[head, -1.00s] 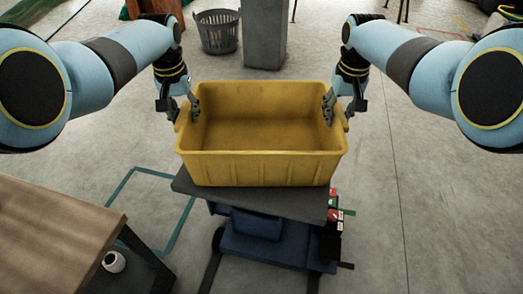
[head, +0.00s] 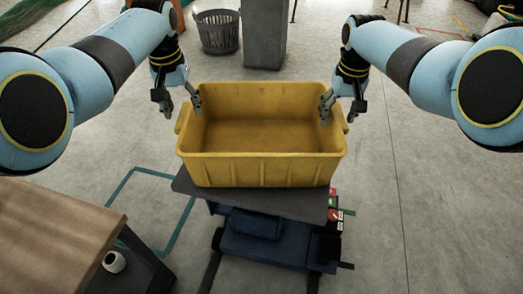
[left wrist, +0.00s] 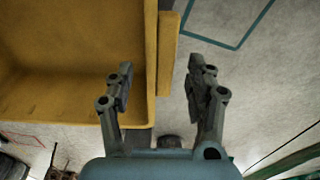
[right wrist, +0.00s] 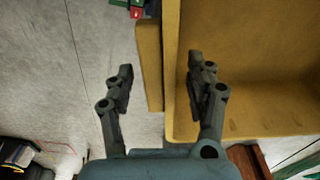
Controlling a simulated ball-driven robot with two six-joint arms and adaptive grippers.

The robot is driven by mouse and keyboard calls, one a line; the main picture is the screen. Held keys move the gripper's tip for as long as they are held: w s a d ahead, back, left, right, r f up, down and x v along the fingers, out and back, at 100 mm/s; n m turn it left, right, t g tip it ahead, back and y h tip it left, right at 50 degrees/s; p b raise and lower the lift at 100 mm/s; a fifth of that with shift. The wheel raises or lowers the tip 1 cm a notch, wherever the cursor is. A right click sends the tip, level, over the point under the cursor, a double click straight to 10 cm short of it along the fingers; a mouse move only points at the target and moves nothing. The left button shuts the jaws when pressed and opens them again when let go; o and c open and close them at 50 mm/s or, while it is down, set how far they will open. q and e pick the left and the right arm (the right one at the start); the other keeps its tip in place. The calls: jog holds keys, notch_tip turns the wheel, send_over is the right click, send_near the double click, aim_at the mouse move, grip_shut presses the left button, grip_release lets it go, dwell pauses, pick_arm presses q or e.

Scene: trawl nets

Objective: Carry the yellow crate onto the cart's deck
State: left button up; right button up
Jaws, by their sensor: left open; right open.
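The empty yellow crate (head: 262,170) sits upright on the dark grey deck (head: 300,201) of the blue cart (head: 265,245). Its back part and side walls are near my grippers. My left gripper (head: 182,106) is open at the crate's left wall, fingers spread on either side of the wall and its side ledge. The left wrist view shows the crate (left wrist: 60,75) between and beside the fingers, apart from them. My right gripper (head: 338,112) is open in the same way at the right wall; the right wrist view shows the crate (right wrist: 245,90) there.
A wooden-topped table (head: 50,235) stands at the lower left, with a white roll (head: 114,262) on its lower shelf. A grey pillar (head: 263,35) and a grey basket (head: 218,32) stand behind the crate.

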jog(key=shift+r, duration=0.15)
pick_arm(q)
notch_tip(320, 180, up, 9)
jog(key=s, duration=0.1)
pick_arm(e)
notch_tip(320, 180, up, 12)
jog(key=s, duration=0.1)
jog(key=shift+s+f, duration=0.15)
jog(key=shift+f, duration=0.05)
dwell(0.3)
